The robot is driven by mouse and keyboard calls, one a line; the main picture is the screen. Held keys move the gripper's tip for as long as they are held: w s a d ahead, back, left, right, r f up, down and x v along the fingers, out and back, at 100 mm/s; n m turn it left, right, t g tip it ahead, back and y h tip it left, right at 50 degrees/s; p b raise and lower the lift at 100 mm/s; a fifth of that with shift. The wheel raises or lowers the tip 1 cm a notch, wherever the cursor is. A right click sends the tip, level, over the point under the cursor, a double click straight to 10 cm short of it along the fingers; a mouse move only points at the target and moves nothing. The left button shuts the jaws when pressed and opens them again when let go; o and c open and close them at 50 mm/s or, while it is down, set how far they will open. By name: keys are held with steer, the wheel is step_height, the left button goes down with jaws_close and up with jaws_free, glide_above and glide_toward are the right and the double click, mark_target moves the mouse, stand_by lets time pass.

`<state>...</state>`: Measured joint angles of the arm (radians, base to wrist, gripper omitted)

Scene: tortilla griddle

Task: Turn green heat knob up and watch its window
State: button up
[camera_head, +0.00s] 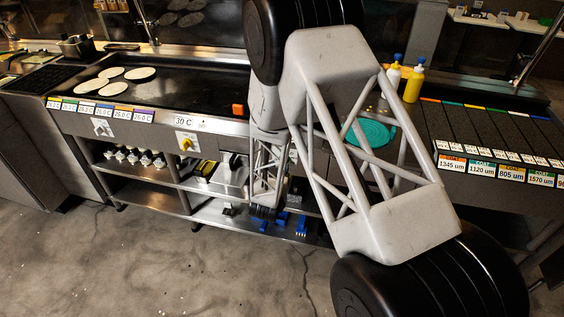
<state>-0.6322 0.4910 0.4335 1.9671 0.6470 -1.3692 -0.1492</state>
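The griddle (190,84) is at the left, with several pale tortillas (126,73) on its dark plate. A row of small windows (103,111) with coloured tops runs along its front edge; they seem to read about 25 C, but the digits are small. A larger window (183,121) reads 30 C. A pale knob (103,127) and a yellow knob (186,143) show on the front panel. I cannot make out a green knob; my arm hides part of the panel. My gripper (263,211) hangs low in front of the shelves, its fingers unclear.
An orange block (238,110) sits at the griddle's front edge. Shelves (150,197) below hold white fittings and blue items (281,220). At the right are bottles (413,84), a teal bowl (371,133) and dark lanes with um labels (451,164). The floor at front left is clear.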

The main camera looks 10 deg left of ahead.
steer(key=shift+w, duration=2.05)
jaws_close()
